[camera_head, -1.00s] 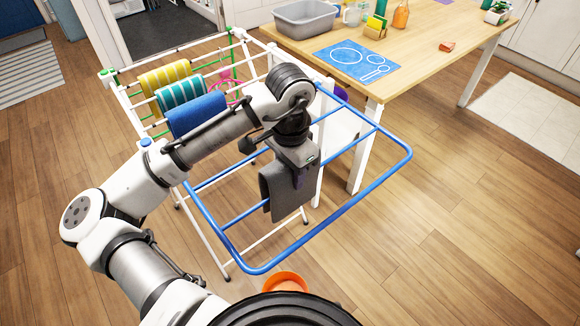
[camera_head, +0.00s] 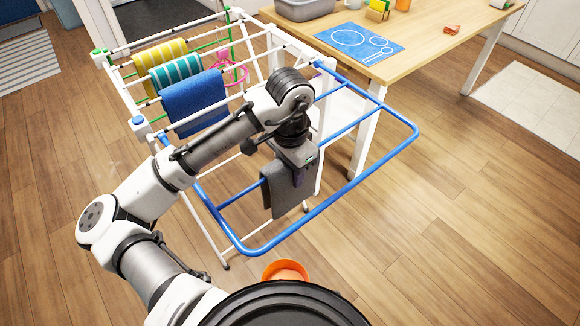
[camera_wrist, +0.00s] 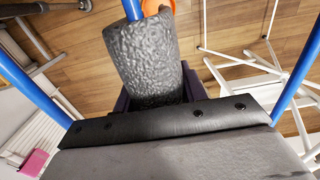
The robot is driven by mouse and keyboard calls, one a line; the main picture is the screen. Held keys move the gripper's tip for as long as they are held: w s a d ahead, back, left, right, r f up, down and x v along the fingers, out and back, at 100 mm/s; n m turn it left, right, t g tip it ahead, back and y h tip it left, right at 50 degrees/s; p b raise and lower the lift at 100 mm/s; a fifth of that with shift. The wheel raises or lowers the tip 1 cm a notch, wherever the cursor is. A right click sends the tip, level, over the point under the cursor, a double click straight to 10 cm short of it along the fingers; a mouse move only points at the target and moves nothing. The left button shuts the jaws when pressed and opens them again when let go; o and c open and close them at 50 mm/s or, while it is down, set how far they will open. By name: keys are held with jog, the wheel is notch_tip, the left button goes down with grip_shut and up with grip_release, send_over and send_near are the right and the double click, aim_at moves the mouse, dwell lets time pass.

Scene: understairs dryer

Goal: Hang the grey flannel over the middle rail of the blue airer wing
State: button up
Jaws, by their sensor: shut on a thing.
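The grey flannel (camera_head: 288,192) hangs folded over a cross rail (camera_head: 240,194) inside the blue airer wing (camera_head: 330,196). In the wrist view the blue rail (camera_wrist: 132,9) runs into the fold of the flannel (camera_wrist: 150,60), so the cloth lies around it. My gripper (camera_head: 297,165) points down over the rail and is shut on the top of the flannel. Its dark purple fingers show either side of the cloth in the wrist view (camera_wrist: 158,95). The far side of the cloth is hidden in the head view.
The white airer holds a yellow striped towel (camera_head: 160,55), a teal striped towel (camera_head: 176,72) and a blue towel (camera_head: 195,105). A wooden table (camera_head: 440,35) stands close behind the wing. An orange bowl (camera_head: 285,270) is on the floor below. Floor to the right is clear.

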jog(key=o, duration=1.1)
jog(key=shift+r, duration=0.1)
